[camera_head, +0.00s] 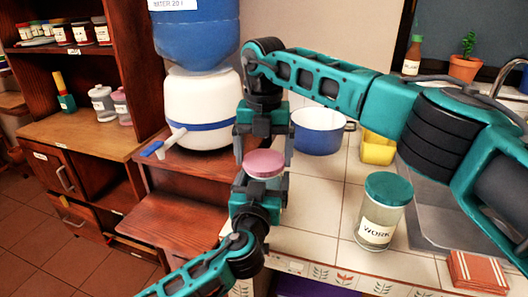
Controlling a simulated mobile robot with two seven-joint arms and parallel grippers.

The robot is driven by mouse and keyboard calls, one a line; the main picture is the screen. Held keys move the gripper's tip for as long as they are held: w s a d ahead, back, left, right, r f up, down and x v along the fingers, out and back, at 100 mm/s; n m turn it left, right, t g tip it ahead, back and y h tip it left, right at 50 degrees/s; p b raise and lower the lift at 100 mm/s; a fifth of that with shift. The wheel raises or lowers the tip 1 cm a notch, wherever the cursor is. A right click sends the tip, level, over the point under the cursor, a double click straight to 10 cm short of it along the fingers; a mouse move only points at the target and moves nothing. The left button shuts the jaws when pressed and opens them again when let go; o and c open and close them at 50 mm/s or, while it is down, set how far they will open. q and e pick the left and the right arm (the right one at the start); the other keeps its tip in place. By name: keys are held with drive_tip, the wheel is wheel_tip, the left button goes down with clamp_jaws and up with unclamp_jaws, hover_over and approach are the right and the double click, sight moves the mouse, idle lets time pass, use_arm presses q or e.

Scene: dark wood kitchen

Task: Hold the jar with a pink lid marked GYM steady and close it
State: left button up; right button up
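A pink lid (264,163) shows in the middle of the head view, directly above my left gripper (259,190). My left gripper comes up from below and is around what sits under the lid. The jar body and any GYM label are hidden by this gripper. My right gripper (264,143) points down from above, with one finger at each side of the pink lid. I cannot tell whether these fingers touch the lid, or whether the lid is seated on the jar.
A WORK jar (378,220) with a green lid stands on the tiled counter (325,205) to the right. A blue pot (318,132), a yellow container (377,148) and a water dispenser (200,105) stand behind. Another pink-lidded jar (122,107) is on the left shelf.

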drive_tip(key=shift+o, duration=0.4)
wheel_tip(320, 180, up, 12)
idle(0.3)
use_arm(q)
drive_tip(key=o, duration=1.8)
drive_tip(key=shift+s, duration=0.1)
drive_tip(key=s, duration=0.4)
drive_tip(key=s+a+b, duration=0.1)
drive_tip(key=s, duration=0.3)
drive_tip(key=s+a, duration=0.1)
drive_tip(key=s, duration=0.3)
drive_tip(key=shift+s+a, duration=0.15)
drive_tip(key=shift+s, duration=0.15)
use_arm(e)
drive_tip(key=shift+f, duration=0.7)
